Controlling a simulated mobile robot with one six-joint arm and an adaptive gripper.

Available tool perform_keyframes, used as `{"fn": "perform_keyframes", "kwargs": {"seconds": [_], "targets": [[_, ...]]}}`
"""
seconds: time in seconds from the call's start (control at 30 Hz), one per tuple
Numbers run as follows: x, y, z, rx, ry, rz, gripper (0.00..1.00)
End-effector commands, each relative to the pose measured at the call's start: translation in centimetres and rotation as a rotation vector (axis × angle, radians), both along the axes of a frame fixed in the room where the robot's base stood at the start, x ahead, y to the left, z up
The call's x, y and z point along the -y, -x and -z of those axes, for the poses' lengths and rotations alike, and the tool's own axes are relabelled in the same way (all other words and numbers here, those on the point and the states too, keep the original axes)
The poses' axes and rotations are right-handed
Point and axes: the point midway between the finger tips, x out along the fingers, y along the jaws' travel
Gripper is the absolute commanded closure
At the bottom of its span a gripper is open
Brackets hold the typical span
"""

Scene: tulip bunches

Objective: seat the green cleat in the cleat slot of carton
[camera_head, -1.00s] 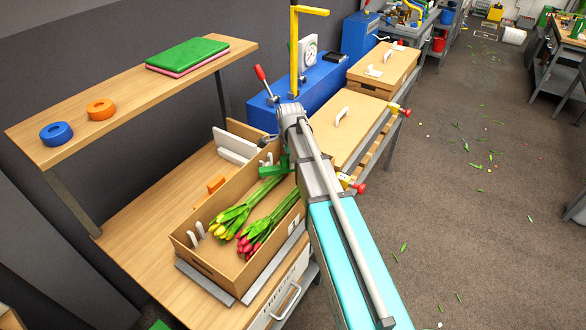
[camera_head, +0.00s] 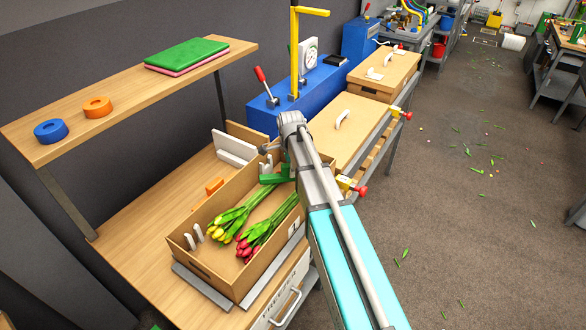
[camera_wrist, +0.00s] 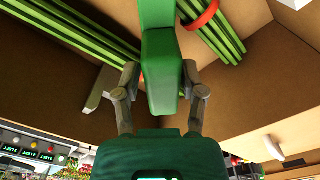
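The carton (camera_head: 240,284) is an open brown box on the workbench. Two tulip bunches lie in it, one yellow (camera_head: 228,222) and one red (camera_head: 258,238). Pale upright prongs (camera_head: 193,237) stand at its near end, and another pale pair (camera_head: 265,164) shows at its far end. My gripper (camera_wrist: 165,85) is shut on the green cleat (camera_wrist: 158,60), with a finger on each side. In the head view the cleat (camera_head: 274,180) is at the carton's far end, above the stem ends. A grey prong (camera_wrist: 100,90) shows left of the cleat in the wrist view. I cannot tell whether they touch.
A shelf (camera_head: 130,100) with blue and orange tape rolls and green and pink sheets overhangs the bench. A white block (camera_head: 234,148) and an orange piece (camera_head: 214,185) lie behind the carton. A blue machine (camera_head: 320,85) and closed cartons (camera_head: 345,128) stand beyond.

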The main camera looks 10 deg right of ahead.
Motion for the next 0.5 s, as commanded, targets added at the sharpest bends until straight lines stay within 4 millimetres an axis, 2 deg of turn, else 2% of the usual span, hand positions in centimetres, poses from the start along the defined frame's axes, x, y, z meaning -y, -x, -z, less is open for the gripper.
{"fn": "perform_keyframes", "kwargs": {"seconds": [0.5], "targets": [[0.01,0.01,-0.15,0.000,0.000,0.000,0.28]]}}
